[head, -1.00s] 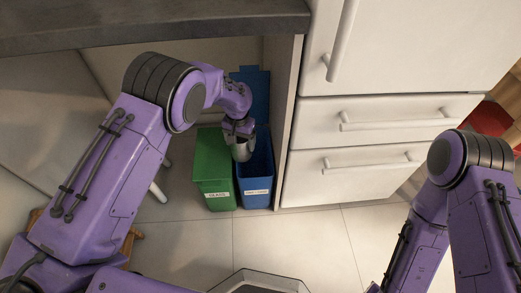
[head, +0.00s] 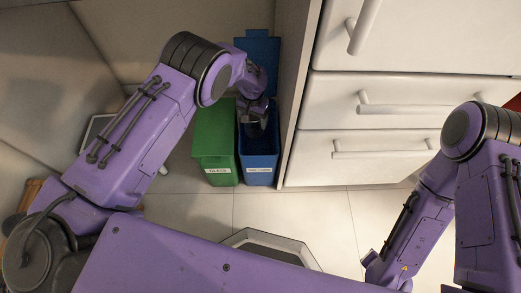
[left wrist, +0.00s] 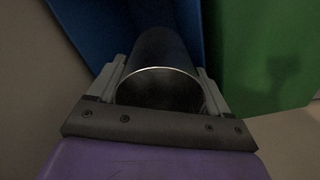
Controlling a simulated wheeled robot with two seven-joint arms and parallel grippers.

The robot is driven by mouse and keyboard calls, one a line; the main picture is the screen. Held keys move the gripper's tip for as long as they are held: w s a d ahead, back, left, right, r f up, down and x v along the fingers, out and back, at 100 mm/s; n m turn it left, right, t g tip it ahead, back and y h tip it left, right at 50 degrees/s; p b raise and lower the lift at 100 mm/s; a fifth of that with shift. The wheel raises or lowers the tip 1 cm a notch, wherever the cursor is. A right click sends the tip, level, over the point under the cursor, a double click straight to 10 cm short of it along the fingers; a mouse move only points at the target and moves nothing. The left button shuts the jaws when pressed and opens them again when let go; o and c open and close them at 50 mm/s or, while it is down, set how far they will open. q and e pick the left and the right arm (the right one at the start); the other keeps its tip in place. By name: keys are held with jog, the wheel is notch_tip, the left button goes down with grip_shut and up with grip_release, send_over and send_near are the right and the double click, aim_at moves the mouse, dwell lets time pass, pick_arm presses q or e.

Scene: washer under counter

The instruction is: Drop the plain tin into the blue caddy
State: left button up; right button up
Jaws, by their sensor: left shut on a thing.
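The plain tin (head: 256,128) is a grey cylinder in the head view, at the mouth of the blue caddy (head: 258,162). My left gripper (head: 256,112) is shut on it. In the left wrist view the tin (left wrist: 160,88) sits between the two fingers of my left gripper (left wrist: 160,92), with the blue caddy's wall (left wrist: 95,30) beyond it. The tin's lower end is hidden in shadow, so how deep it is inside cannot be told. The blue caddy has its lid raised at the back. My right arm shows at the right, but its gripper is not visible.
A green caddy (head: 214,150) marked with a label stands directly left of the blue one. White drawers (head: 370,158) and a cabinet side panel (head: 290,100) rise close on the right.

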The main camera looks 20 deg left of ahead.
pick_arm(q)
jog(key=shift+r, duration=0.1)
jog(key=o, duration=1)
notch_tip(320, 180, up, 8)
jog(key=shift+f+p, duration=0.25)
jog(key=shift+p, duration=1)
